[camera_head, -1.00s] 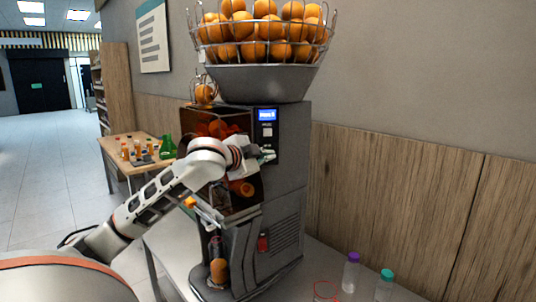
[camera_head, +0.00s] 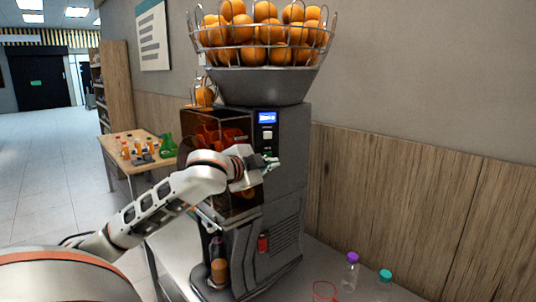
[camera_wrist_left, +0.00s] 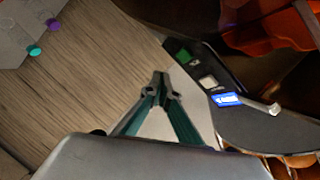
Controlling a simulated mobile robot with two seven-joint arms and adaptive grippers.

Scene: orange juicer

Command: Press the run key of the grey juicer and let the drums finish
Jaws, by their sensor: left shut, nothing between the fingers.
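The grey juicer (camera_head: 286,190) stands against the wall on a counter. Its dark panel has a lit blue screen (camera_head: 267,118), a pale key (camera_head: 267,134) and a small green key (camera_head: 267,151). In the left wrist view the green key (camera_wrist_left: 183,57) and pale key (camera_wrist_left: 208,82) are uncovered. My left gripper (camera_head: 275,163) is shut and empty, just below the panel in the head view. In the wrist view its fingertips (camera_wrist_left: 160,78) look apart from the green key. The drums (camera_head: 222,132) show orange-red behind the dark cover, partly hidden by my arm. My right gripper is not in view.
A wire basket (camera_head: 262,60) of oranges tops the juicer. A bottle (camera_head: 219,270) with orange contents stands at its lower front. Purple-capped (camera_head: 351,272) and teal-capped (camera_head: 384,284) bottles stand right, near a red ring (camera_head: 325,291). A side table (camera_head: 128,163) is at left.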

